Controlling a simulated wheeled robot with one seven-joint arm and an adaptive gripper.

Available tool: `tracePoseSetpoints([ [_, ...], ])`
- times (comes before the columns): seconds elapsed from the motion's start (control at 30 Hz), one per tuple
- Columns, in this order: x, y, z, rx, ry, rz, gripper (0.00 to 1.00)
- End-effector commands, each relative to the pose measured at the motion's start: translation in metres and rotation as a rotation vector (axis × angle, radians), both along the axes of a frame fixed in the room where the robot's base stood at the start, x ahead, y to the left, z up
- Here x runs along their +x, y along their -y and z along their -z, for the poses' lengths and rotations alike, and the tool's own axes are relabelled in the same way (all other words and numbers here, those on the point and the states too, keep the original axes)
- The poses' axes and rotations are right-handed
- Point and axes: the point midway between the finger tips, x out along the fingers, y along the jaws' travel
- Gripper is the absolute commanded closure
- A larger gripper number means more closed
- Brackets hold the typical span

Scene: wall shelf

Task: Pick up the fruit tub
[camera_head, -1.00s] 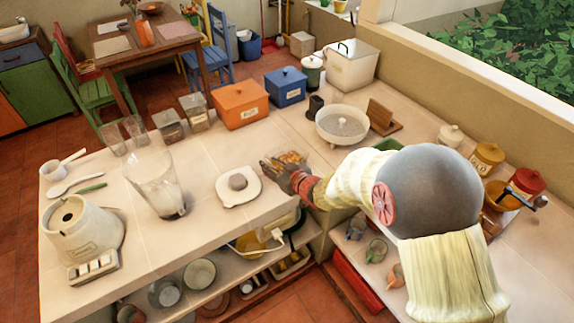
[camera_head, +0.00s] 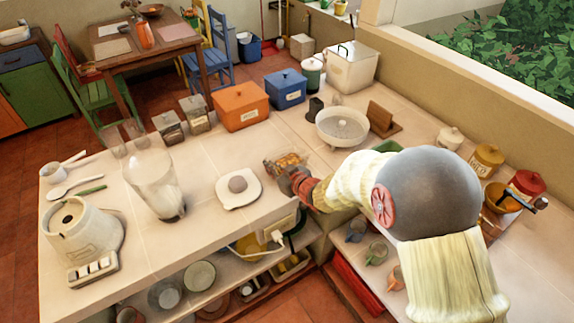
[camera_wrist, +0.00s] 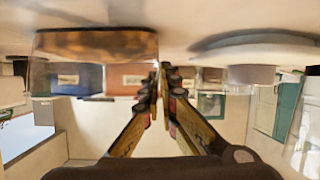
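The fruit tub (camera_head: 291,158) appears as a small clear container with orange-brown contents on the counter, just beyond my gripper. It also shows as a clear tub with a brown band at the upper left of the wrist view (camera_wrist: 95,45), which looks upside down. My gripper (camera_head: 267,162) is low over the counter, at the near left side of the tub. In the wrist view my fingertips (camera_wrist: 164,72) are almost together with nothing visible between them. They lie beside the tub's right edge there; I cannot tell whether they touch it.
A white scale-like dish (camera_head: 238,187) sits left of my gripper, with a glass blender jar (camera_head: 155,183) farther left. A white colander (camera_head: 341,126) stands to the right. Orange (camera_head: 240,106) and blue boxes (camera_head: 286,87) stand behind. The counter's front edge is close below my gripper.

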Motion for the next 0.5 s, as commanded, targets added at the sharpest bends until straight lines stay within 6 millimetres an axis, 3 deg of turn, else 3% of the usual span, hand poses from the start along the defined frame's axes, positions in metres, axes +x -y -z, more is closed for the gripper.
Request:
tracePoseSetpoints([
  [0.5,0.0004,-0.0002,-0.0065,0.001,0.002,0.000,1.00],
])
